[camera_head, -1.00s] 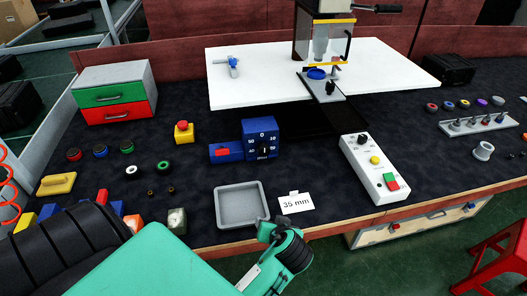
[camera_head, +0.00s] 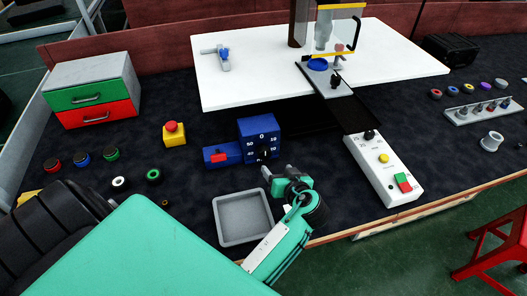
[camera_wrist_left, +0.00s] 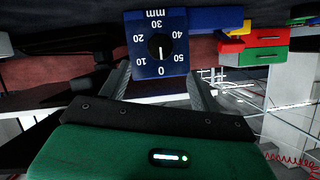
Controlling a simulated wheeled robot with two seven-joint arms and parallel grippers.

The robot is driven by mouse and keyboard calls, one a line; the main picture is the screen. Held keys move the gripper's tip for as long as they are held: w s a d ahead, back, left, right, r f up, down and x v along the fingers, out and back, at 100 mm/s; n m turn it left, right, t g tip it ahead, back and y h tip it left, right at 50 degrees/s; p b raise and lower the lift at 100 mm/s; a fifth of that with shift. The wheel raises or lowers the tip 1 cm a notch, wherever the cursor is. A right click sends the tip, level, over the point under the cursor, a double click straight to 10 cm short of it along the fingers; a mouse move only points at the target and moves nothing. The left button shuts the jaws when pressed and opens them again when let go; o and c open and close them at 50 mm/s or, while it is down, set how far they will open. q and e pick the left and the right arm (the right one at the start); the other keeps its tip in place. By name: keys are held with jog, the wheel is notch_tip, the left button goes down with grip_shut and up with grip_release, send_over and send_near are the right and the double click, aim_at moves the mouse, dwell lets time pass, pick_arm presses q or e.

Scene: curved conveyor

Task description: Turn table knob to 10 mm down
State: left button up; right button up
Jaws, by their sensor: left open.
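The blue dial box (camera_head: 259,129) stands on the dark mat, with a black knob (camera_head: 264,153) on its front face. In the left wrist view the dial box (camera_wrist_left: 140,62) appears upside down, with a millimetre scale from 0 to 50. The black knob (camera_wrist_left: 154,45) has a white mark on the side toward 0. My left gripper (camera_head: 279,174) is open just in front of the box. In the left wrist view its fingers (camera_wrist_left: 160,70) straddle the dial face from either side, with nothing held. The right gripper is not in view.
A blue block with a red switch (camera_head: 219,156) adjoins the box. A grey tray (camera_head: 219,228) lies left of my gripper. A white control panel (camera_head: 375,153) stands to the right. The white machine table (camera_head: 235,86) is behind.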

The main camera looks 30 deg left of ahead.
aim_at(265, 156)
pick_arm(q)
jog(key=p+x, duration=0.1)
jog(key=x, duration=0.5)
jog(key=shift+a+r, duration=0.1)
jog(key=shift+r, duration=0.05)
jog(key=p+x, duration=0.1)
jog(key=x, duration=0.4)
jog(key=shift+w+a+f, duration=0.25)
jog(key=shift+c, duration=0.2)
jog(key=c, duration=0.9)
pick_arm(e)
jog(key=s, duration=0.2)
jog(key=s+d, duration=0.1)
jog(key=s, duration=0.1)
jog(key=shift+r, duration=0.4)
